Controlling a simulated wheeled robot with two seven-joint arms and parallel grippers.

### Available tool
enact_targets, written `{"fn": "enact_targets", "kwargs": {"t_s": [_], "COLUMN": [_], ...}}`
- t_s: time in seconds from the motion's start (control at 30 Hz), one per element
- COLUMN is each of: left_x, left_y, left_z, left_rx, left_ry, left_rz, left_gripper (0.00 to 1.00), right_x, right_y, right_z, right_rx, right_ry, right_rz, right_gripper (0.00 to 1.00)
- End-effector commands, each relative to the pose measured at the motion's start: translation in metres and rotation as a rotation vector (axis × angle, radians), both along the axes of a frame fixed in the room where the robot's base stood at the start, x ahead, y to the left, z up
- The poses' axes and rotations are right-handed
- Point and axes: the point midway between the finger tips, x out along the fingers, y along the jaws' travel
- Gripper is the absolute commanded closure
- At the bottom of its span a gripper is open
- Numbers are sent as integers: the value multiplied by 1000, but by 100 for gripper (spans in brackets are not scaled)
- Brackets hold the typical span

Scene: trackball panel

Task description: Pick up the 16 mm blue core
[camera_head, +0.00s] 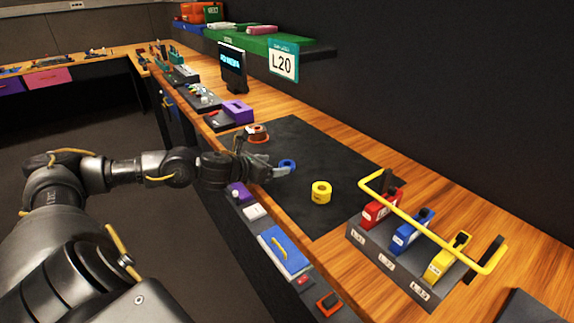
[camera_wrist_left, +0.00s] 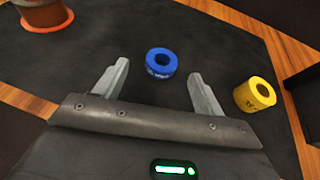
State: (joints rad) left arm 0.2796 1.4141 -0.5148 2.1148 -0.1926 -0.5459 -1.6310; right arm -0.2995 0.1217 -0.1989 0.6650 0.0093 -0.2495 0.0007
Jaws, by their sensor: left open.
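The blue core (camera_head: 287,165) is a small ring lying on the dark mat (camera_head: 330,160) on the bench. In the left wrist view the blue core (camera_wrist_left: 161,62) lies just beyond and between the fingertips, apart from both. My left gripper (camera_head: 280,170) is open and empty, right beside the blue core in the head view. Its two grey fingers (camera_wrist_left: 160,78) stand wide apart in the left wrist view. Print on the blue core's side is too small to read. My right gripper is not in view.
A yellow core (camera_head: 321,192) stands on the mat to the right; it also shows in the left wrist view (camera_wrist_left: 255,94). An orange-ringed object (camera_head: 257,132) sits behind. A rack (camera_head: 385,262) with red, blue and yellow holders and a yellow rail (camera_head: 430,222) stands right.

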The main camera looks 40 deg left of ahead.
Motion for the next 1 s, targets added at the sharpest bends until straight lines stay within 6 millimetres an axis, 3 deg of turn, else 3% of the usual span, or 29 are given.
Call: {"fn": "enact_targets", "kwargs": {"t_s": [0.17, 0.5, 0.8, 1.0], "left_x": [5, 43, 48, 47], "left_y": [-2, -8, -9, -9], "left_z": [0, -16, -21, -21], "left_rx": [-3, -3, 0, 0], "left_ry": [-2, -2, 0, 0], "left_rz": [0, 1, -1, -1], "left_gripper": [30, 30, 30, 54], "right_x": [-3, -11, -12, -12], "right_y": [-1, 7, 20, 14], "right_z": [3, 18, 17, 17], "right_rx": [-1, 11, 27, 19], "right_ry": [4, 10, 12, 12], "right_rz": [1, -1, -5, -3], "right_gripper": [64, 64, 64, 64]}}
